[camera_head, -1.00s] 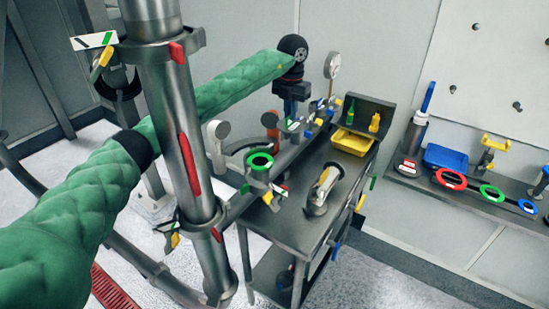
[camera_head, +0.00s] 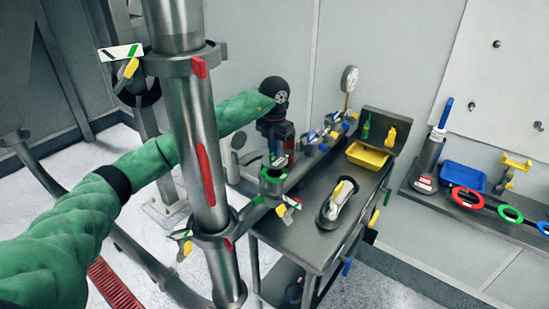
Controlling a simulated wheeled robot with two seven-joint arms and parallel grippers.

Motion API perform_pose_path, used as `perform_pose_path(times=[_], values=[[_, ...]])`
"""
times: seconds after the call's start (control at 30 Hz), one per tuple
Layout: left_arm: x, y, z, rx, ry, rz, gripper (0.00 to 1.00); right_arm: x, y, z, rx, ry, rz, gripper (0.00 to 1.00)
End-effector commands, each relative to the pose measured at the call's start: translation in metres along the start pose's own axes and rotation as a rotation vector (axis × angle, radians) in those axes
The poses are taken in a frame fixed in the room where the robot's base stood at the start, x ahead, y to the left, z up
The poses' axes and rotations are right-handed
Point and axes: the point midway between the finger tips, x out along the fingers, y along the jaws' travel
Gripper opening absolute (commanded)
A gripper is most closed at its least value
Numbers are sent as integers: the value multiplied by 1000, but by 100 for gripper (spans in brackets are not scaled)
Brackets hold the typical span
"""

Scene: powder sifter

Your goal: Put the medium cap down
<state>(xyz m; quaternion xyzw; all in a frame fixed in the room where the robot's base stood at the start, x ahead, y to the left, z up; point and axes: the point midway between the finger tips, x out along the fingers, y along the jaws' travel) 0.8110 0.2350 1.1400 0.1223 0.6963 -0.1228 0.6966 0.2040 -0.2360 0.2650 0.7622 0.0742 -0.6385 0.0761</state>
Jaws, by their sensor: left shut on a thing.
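My left arm's green sleeve crosses from the left to a black wrist. Below it, my left gripper (camera_head: 275,143) points down over the left part of the steel bench (camera_head: 320,240). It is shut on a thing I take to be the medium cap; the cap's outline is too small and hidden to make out. A grey cylinder with a green rim (camera_head: 272,185) stands right below the gripper. I cannot tell whether the held thing touches it. My right gripper is not in view.
A steel post (camera_head: 208,175) with red marks stands in front of my arm. The bench holds a metal scoop-like piece (camera_head: 338,204), a yellow tray (camera_head: 370,156) and small bottles. A wall shelf carries red (camera_head: 468,198), green (camera_head: 510,214) and blue rings.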

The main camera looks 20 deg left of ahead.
Motion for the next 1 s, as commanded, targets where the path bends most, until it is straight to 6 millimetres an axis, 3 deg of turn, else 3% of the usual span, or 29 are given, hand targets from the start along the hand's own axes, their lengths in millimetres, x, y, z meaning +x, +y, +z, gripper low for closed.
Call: perform_pose_path(times=[0.33,0.53,1.0], values=[[38,0,0,0,1,0,0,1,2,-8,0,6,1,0],[39,0,0,0,-1,1,0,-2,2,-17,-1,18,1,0],[43,0,0,0,0,0,0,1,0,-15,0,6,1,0]])
